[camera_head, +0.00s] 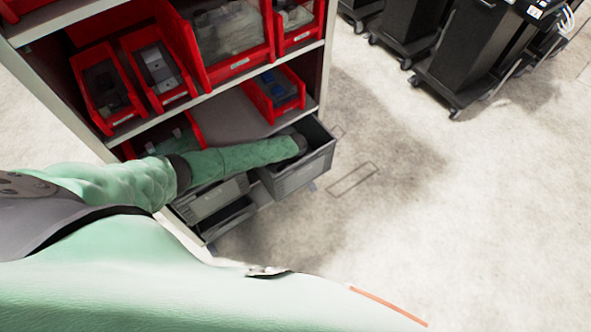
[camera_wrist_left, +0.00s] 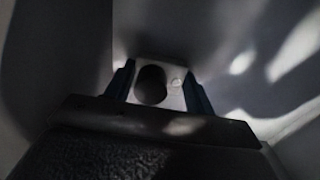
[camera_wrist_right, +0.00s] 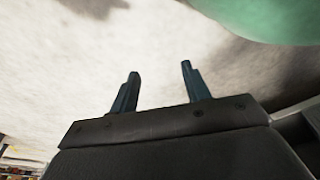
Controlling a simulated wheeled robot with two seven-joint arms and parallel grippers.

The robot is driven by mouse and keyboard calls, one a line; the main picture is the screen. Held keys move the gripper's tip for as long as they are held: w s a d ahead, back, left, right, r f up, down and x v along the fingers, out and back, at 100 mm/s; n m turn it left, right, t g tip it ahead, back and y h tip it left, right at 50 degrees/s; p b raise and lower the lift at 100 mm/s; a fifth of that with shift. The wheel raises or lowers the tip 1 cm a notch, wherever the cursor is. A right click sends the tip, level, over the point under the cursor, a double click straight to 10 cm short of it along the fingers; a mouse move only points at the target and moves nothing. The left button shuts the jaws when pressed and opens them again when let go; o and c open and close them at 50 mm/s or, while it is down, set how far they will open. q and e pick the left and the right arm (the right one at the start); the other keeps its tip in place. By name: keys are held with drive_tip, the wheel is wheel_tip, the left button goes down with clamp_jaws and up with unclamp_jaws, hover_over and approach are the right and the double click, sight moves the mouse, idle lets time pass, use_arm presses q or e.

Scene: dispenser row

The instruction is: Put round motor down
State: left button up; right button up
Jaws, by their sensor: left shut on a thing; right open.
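The round motor (camera_wrist_left: 175,88) shows in the left wrist view as a pale grey part with a dark round opening. My left gripper (camera_wrist_left: 158,82) is shut on it, with one finger at each side. In the head view my green left arm reaches into an open grey bin (camera_head: 300,176) low in the rack; the hand and motor are hidden there. Dim grey surfaces surround the motor in the left wrist view; its gap to the bin floor cannot be told. My right gripper (camera_wrist_right: 160,68) is open and empty above pale floor.
The rack (camera_head: 235,113) holds several red bins (camera_head: 240,62) above, some with parts inside. Another grey bin (camera_head: 215,200) sits left of the one my arm enters. Black wheeled carts (camera_head: 455,60) stand at the upper right.

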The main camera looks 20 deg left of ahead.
use_arm(q)
drive_tip(key=o, duration=1.1)
use_arm(e)
drive_tip(key=shift+s+d, duration=0.1)
drive_tip(key=shift+s, duration=0.05)
use_arm(q)
drive_tip(key=shift+r+p, duration=0.25)
drive_tip(key=shift+p, duration=0.05)
wheel_tip(320, 180, up, 6)
drive_tip(key=p, duration=0.5)
drive_tip(key=shift+r, duration=0.25)
wheel_tip(320, 180, up, 3)
drive_tip(key=p, duration=0.3)
drive_tip(key=shift+r+p, duration=0.3)
drive_tip(key=shift+r, duration=0.05)
drive_tip(key=shift+r+p, duration=0.6)
drive_tip(key=shift+r, duration=0.1)
use_arm(e)
drive_tip(key=s+d+r+g, duration=0.1)
drive_tip(key=s+d, duration=0.2)
drive_tip(key=s, duration=1.3)
drive_tip(key=shift+s, duration=0.3)
